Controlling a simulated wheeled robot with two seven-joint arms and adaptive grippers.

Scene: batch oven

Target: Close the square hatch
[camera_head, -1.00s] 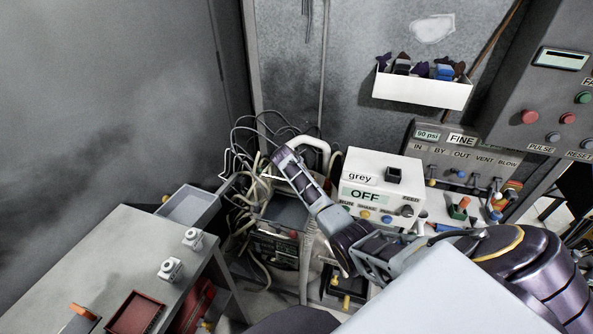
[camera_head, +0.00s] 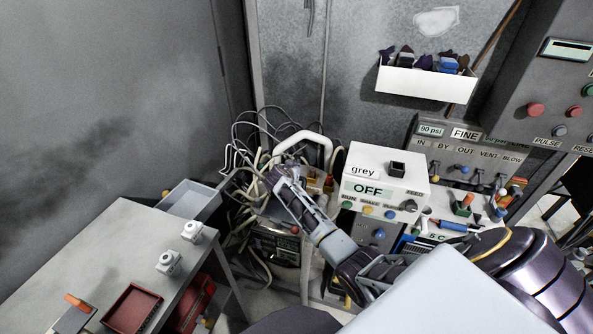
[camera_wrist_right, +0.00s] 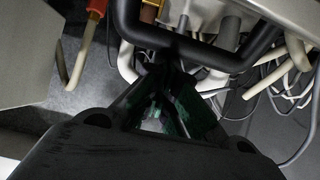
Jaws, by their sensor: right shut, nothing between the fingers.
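I cannot make out the square hatch for certain. My right gripper (camera_head: 277,177) is shut and empty, among the cables left of the white box labelled OFF (camera_head: 385,175). It sits below a white bent tube (camera_head: 308,136). In the right wrist view the fingertips (camera_wrist_right: 158,72) are close to a black bent bar (camera_wrist_right: 205,50); I cannot tell whether they touch it. A dark box (camera_head: 277,245) stands below the gripper, partly hidden by my arm. My left gripper is out of view.
A grey table (camera_head: 95,265) with a red tray (camera_head: 132,308) and two white fittings stands at the left. Loose cables (camera_head: 240,175) hang around the gripper. A control panel (camera_head: 470,150) stands at the right. A white bin (camera_head: 425,83) hangs on the back wall.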

